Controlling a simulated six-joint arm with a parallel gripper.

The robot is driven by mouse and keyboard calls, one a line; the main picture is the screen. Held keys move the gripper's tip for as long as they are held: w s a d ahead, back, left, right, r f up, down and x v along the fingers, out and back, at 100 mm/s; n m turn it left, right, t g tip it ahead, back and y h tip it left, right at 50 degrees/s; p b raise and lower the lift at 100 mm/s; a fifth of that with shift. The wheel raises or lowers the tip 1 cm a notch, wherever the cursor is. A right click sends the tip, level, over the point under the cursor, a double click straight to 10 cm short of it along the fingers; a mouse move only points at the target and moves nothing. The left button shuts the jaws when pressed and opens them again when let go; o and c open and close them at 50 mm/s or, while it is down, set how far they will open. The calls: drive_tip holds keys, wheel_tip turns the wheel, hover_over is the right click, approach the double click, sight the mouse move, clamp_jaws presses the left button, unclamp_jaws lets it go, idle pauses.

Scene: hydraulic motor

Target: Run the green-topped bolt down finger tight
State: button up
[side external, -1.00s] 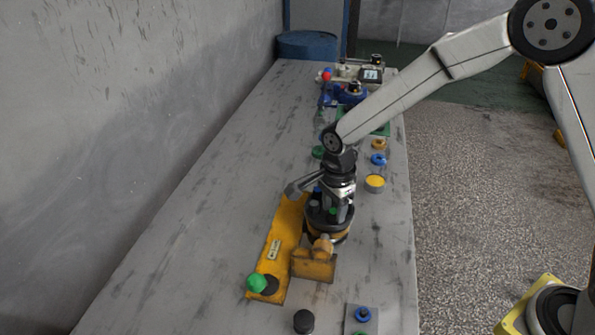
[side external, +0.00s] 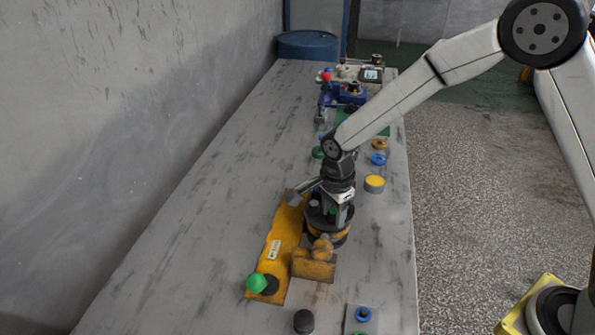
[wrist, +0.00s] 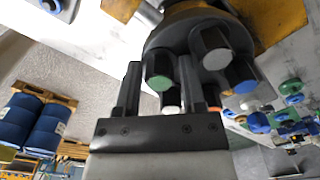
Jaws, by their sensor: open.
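The hydraulic motor (side external: 328,230) stands upright on the bench, dark on top with an orange-yellow lower part. The wrist view shows its dark round head (wrist: 180,38) with several black bolts in it, their ends coloured. The green-topped bolt (wrist: 159,82) sits between the two fingers of my gripper (wrist: 159,85). The fingers are open, one on each side, with a gap visible at least on the right. Beside it are a grey-topped bolt (wrist: 215,60) and a blue-topped bolt (wrist: 244,87). In the side view my gripper (side external: 336,208) is down at the motor's top; its fingertips are hard to make out.
A yellow plate (side external: 280,245) with a green knob (side external: 257,283) lies left of the motor, and a yellow block (side external: 314,266) is in front. A yellow button (side external: 374,183) and coloured knobs are to the right. The bench's left side is clear.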

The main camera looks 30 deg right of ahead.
drive_tip(key=shift+r, duration=0.15)
idle(0.6)
clamp_jaws()
drive_tip(key=shift+m, duration=2.1)
drive_tip(key=shift+m, duration=2)
